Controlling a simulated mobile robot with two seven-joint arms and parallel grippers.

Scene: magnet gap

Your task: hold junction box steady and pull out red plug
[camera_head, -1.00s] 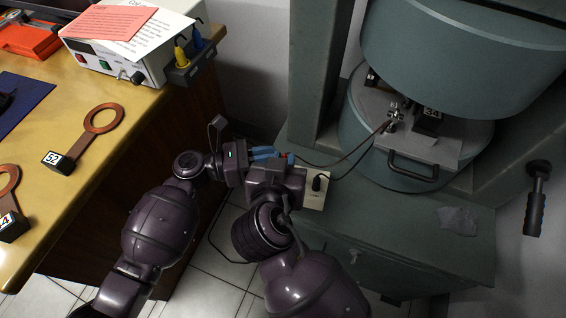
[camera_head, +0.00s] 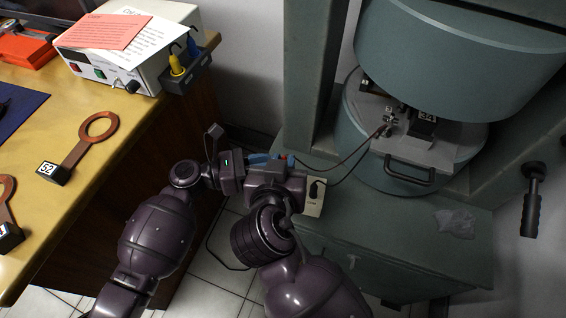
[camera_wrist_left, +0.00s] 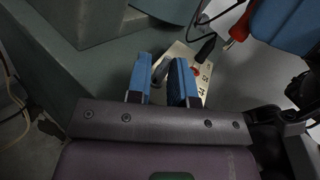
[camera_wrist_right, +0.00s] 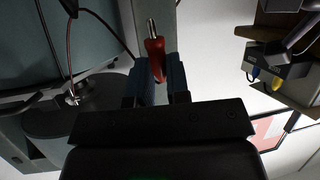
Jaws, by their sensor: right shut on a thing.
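The junction box (camera_head: 313,208) is a small cream block at the edge of the green-grey base, with a black plug (camera_head: 317,188) in its top. Its pale face (camera_wrist_left: 203,76) also shows in the left wrist view, partly behind a finger. The red plug (camera_wrist_right: 154,55) is between the fingers of my right gripper (camera_wrist_right: 160,80), its bare metal pin showing, clear of the box. The plug also shows in the left wrist view (camera_wrist_left: 239,29). My left gripper (camera_wrist_left: 162,82) is at the box with its fingers apart; whether they press on it is hidden.
A wooden desk (camera_head: 95,150) on the left bears copper rings and a power supply (camera_head: 125,65). The large green magnet (camera_head: 440,60) stands at the right, with a handle (camera_head: 408,178) and thin cables running to the box area. A dark-handled tool (camera_head: 531,200) is at far right.

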